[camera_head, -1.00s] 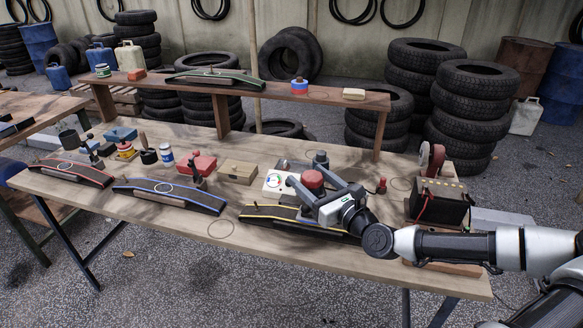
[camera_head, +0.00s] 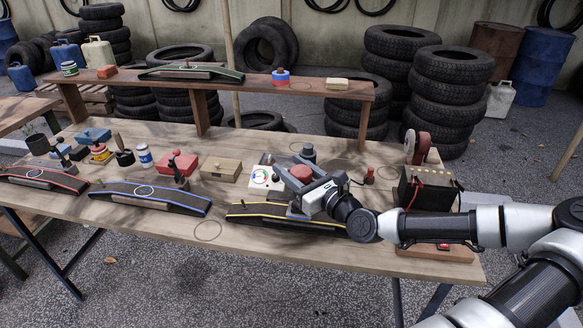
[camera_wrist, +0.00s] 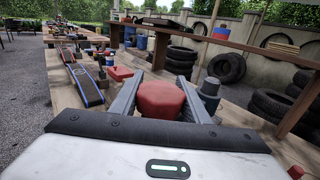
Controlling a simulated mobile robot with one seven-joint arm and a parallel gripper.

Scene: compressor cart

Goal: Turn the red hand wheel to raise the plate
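A red faceted knob (camera_head: 302,173), which looks like the hand wheel, stands on the workbench beside the white gauge box. My gripper (camera_head: 306,180) reaches it from the front right, one finger on each side. In the wrist view the red hand wheel (camera_wrist: 161,100) sits between the two grey fingers (camera_wrist: 161,92), with no clear gap at its sides, so the gripper looks shut on it. The fingers hide its lower part. I cannot make out the plate.
The white gauge box (camera_head: 262,178) is left of my gripper, and a dark jar (camera_head: 309,152) stands close behind. A yellow-edged ramp (camera_head: 255,211) lies in front. A black battery box (camera_head: 425,189) and another upright red wheel (camera_head: 418,147) are at the right. The raised shelf (camera_head: 225,88) is behind.

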